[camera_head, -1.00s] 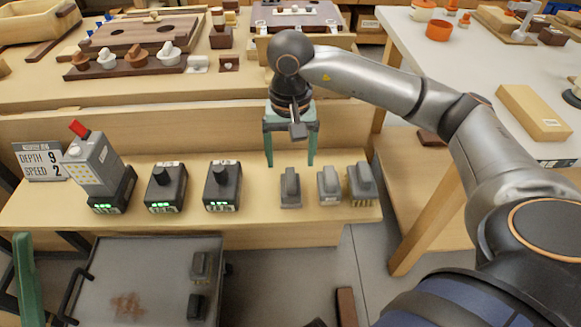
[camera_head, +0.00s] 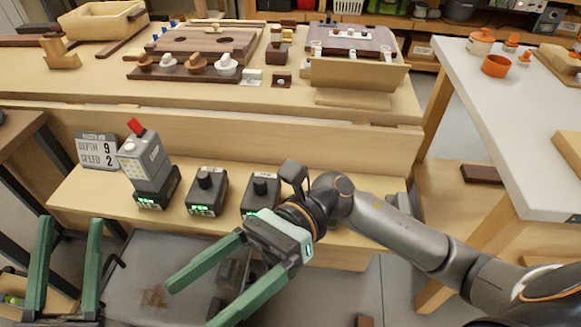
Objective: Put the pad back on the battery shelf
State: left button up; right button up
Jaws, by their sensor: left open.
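The battery shelf (camera_head: 75,197) is the low wooden ledge. A grey tool with a red top (camera_head: 145,158) stands there on a dark charger base (camera_head: 157,195), beside two chargers with green lights (camera_head: 206,192) and (camera_head: 260,190). I cannot tell which thing is the pad. Two dark blocks lie on the grey tray below; one (camera_head: 231,272) shows partly behind my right gripper. My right gripper (camera_head: 190,305) is open and empty over the tray, its fingers pointing down-left. My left gripper (camera_head: 70,222) is open at the lower left, fingers pointing up, nothing between them.
The grey tray (camera_head: 115,265) has a brown stain. A sign (camera_head: 97,151) reads "DEPTH 9 SPEED 2". My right arm hides much of the shelf's right part. The wooden bench (camera_head: 75,85) stands behind, and a white table (camera_head: 500,120) stands at the right.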

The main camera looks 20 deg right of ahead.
notch_tip(320, 180, up, 6)
jog(key=w+d+m+t+y, duration=0.2)
jog(key=m+t+y, duration=0.4)
jog(key=m, duration=0.5)
jog(key=w+d+f+m+t+h, duration=0.1)
jog(key=w+d+m+t+h, duration=0.1)
jog(key=m+t, duration=0.5)
jog(key=w+d+f+m+t+h, duration=0.1)
jog(key=w+d+m+t+h, duration=0.2)
jog(key=m, duration=1.3)
jog(key=w+d+f+m+t+h, duration=0.1)
jog(key=w+d+m+t+h, duration=0.1)
jog(key=d+m+t+h, duration=0.4)
jog(key=m+t+h, duration=0.2)
jog(key=m+t, duration=0.3)
jog(key=t, duration=0.2)
jog(key=shift+w+d, duration=0.25)
jog(key=shift+w, duration=0.05)
jog(key=shift+d, duration=0.1)
